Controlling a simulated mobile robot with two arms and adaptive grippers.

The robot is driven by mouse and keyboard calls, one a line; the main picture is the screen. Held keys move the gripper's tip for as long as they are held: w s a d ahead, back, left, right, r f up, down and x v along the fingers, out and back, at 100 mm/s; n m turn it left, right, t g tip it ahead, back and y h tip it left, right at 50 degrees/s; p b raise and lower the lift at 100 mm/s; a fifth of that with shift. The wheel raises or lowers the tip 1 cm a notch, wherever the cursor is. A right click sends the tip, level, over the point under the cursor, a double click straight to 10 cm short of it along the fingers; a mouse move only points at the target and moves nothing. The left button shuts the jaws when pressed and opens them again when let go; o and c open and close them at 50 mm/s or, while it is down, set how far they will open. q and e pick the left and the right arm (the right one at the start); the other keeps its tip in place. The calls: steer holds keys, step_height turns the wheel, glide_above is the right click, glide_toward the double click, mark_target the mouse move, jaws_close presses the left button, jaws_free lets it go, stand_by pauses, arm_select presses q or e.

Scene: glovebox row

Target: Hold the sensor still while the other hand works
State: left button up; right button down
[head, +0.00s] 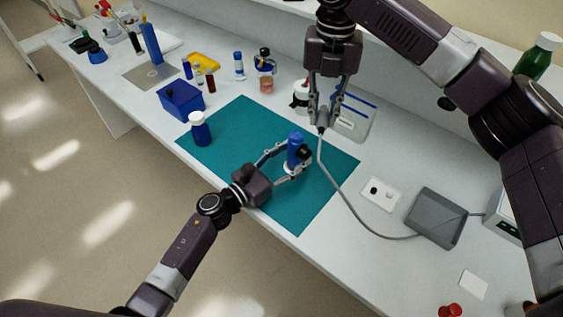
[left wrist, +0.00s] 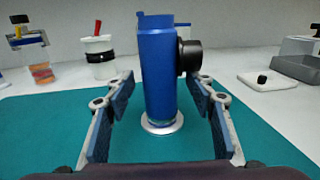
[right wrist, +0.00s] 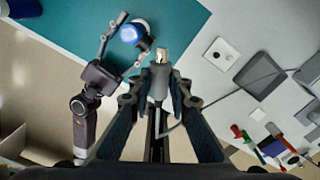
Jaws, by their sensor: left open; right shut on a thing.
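The sensor is a blue cylinder (head: 295,150) with a black side port, upright on a round silver foot on the teal mat (head: 240,118). In the left wrist view the sensor (left wrist: 156,80) stands between the fingers of my open left gripper (left wrist: 162,108), with gaps on both sides. My right gripper (head: 321,118) is shut on a grey cable's plug above the mat's back right edge. The plug's silver tip (right wrist: 160,56) shows between the fingers in the right wrist view, apart from the sensor (right wrist: 130,34).
A white plate (head: 381,194) with a black knob lies between. A blue-white bottle (head: 199,129) stands on the mat's left edge, near a blue bin (head: 181,101).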

arm_select(q)
steer(key=shift+w+d, duration=0.25)
steer(key=shift+w, duration=0.05)
jaws_close()
stand_by(0.3)
stand_by(0.8)
arm_select(e)
steer(key=s+d+f+n+t+h, duration=0.2)
steer(key=s+f+n, duration=0.1)
steer(key=f+n, duration=0.2)
steer(key=s+d+f+n+t+h, duration=0.1)
steer(key=s+d+f+n+h, duration=0.1)
steer(key=f+n, duration=0.3)
step_height(320, 180, down, 5)
steer(key=shift+s+d+r+t, duration=0.1)
steer(key=shift+s+d+t, duration=0.3)
steer(key=shift+s+d, duration=0.25)
steer(key=shift+a, duration=0.1)
